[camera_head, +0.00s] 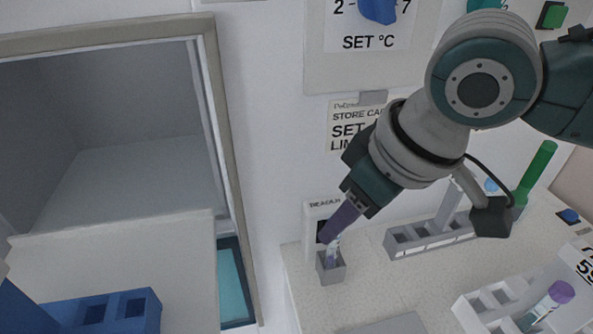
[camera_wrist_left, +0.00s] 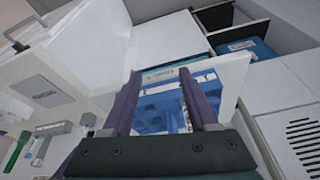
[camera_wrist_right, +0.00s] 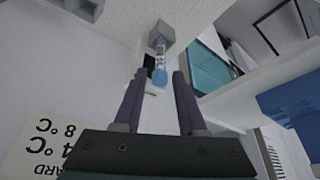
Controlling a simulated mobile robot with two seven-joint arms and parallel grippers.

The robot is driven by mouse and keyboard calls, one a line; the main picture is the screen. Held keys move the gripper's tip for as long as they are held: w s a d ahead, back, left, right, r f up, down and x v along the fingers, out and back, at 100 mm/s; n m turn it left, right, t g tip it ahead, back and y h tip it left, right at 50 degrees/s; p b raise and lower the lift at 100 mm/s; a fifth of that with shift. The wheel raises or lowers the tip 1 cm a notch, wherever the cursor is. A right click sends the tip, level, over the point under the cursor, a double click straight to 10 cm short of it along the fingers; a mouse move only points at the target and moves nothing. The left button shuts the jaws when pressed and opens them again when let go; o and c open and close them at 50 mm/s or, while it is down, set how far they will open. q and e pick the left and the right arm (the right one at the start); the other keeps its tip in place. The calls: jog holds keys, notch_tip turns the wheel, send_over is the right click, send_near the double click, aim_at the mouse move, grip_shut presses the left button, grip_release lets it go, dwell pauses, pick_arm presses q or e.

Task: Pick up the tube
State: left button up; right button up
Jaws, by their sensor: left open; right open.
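A clear tube with a blue cap stands in a small grey single holder (camera_head: 331,268) on the counter. In the right wrist view, the tube (camera_wrist_right: 160,68) lies ahead of and between the fingertips. My right gripper (camera_head: 341,222) is open, pointing down just above the tube, and its purple fingers hide the cap in the head view. I cannot tell whether the fingers reach around the cap. My left gripper (camera_wrist_left: 158,85) is open and empty, with a blue rack (camera_wrist_left: 165,102) ahead of it.
A grey rack (camera_head: 430,238) stands right of the holder. A white rack (camera_head: 489,308) holds a purple-capped tube (camera_head: 556,295) at the lower right. A blue rack (camera_head: 123,312) is at the lower left, below an open cabinet (camera_head: 130,150). The wall rises close behind the holder.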

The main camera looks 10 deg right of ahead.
jog(key=shift+c, duration=0.2)
grip_shut()
jog(key=shift+r, duration=0.15)
notch_tip(320, 180, up, 20)
jog(key=p, duration=0.1)
dwell(0.4)
